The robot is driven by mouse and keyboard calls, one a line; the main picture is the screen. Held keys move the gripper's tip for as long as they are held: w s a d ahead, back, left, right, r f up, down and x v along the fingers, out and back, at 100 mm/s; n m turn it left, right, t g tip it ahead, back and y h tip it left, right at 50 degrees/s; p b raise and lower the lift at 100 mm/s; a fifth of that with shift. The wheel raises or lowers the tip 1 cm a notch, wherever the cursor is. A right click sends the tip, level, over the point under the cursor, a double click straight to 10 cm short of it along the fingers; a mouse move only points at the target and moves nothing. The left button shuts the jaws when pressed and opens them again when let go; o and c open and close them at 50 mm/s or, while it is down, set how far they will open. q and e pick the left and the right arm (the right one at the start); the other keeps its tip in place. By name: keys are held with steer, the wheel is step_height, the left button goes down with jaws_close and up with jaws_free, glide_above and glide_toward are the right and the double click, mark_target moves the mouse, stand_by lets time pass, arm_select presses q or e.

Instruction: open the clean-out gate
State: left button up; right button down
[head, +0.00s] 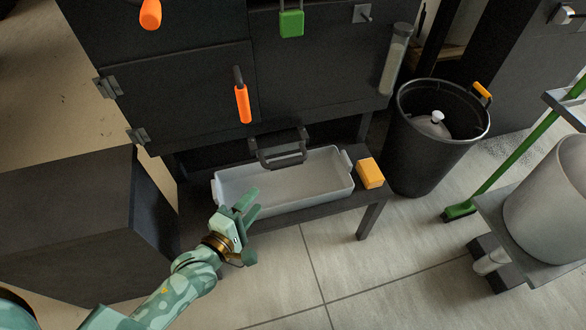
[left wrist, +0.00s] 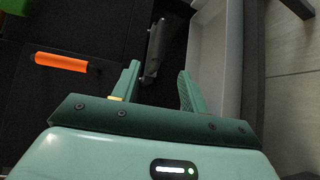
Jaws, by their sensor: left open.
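The clean-out gate appears to be the low dark piece with a U-shaped bar handle (head: 280,149) at the foot of the dark cabinet, just above the back of a pale tray (head: 328,182). My left gripper (head: 254,202) is open and empty over the left front part of the tray, short of the handle. In the left wrist view the dark handle (left wrist: 154,50) shows beyond and between my open fingers (left wrist: 158,70), apart from them. The tray wall (left wrist: 208,45) is right of it. My right gripper is out of view.
An orange-handled lever (head: 242,102) hangs on the cabinet door, with a green padlock (head: 291,23) above. A yellow block (head: 370,173) sits on the bench right of the tray. A black bin (head: 430,150) stands at right. A dark box (head: 70,220) is at left.

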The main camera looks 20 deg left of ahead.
mark_target(283, 167)
arm_select(q)
steer(key=b+x, duration=0.7)
steer(key=x, duration=0.9)
steer(key=shift+f, duration=0.15)
steer(key=shift+w+b, duration=0.15)
steer(key=shift+b, duration=0.15)
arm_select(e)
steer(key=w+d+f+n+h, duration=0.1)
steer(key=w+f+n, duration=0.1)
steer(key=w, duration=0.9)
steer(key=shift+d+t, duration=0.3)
